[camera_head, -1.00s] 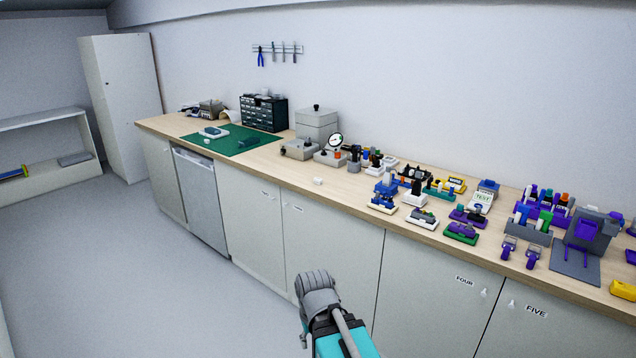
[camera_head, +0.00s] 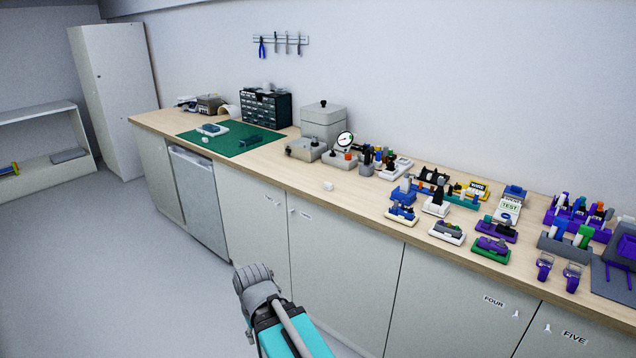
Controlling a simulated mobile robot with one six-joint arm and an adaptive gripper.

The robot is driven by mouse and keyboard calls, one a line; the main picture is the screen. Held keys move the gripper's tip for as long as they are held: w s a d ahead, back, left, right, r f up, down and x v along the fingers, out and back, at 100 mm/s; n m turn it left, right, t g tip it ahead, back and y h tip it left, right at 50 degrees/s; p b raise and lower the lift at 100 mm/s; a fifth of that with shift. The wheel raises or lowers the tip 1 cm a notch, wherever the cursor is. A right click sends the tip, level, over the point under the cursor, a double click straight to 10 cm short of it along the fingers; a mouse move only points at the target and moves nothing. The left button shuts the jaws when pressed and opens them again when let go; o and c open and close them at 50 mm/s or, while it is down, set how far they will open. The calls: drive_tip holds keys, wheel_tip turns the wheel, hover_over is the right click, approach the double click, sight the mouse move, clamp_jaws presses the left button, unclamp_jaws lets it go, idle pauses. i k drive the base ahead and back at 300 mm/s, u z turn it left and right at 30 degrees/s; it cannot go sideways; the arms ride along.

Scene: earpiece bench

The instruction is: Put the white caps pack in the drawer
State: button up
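A small white block (camera_head: 328,186) lies alone near the front edge of the bench, left of the coloured parts. I cannot tell whether it is the white caps pack, as no label on it can be read. A dark cabinet of small drawers (camera_head: 265,108) stands at the back of the bench, its drawers apparently shut. I see no open drawer. Part of my arm, grey and teal, shows at the bottom, in front of the bench and apart from everything on it. My gripper's fingers do not show.
A green mat (camera_head: 232,141) with a few items lies at the bench's left. A grey box (camera_head: 323,122) and a dial gauge stand mid-bench. Several coloured assemblies crowd the right. Cupboards line the front, some labelled FOUR and FIVE. The floor (camera_head: 110,270) at left is clear.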

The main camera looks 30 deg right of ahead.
sight(252, 142)
drive_tip(key=u, duration=0.05)
drive_tip(key=i, duration=0.65)
drive_tip(key=z, duration=0.6)
drive_tip(key=i, duration=0.6)
drive_tip(key=z, duration=0.55)
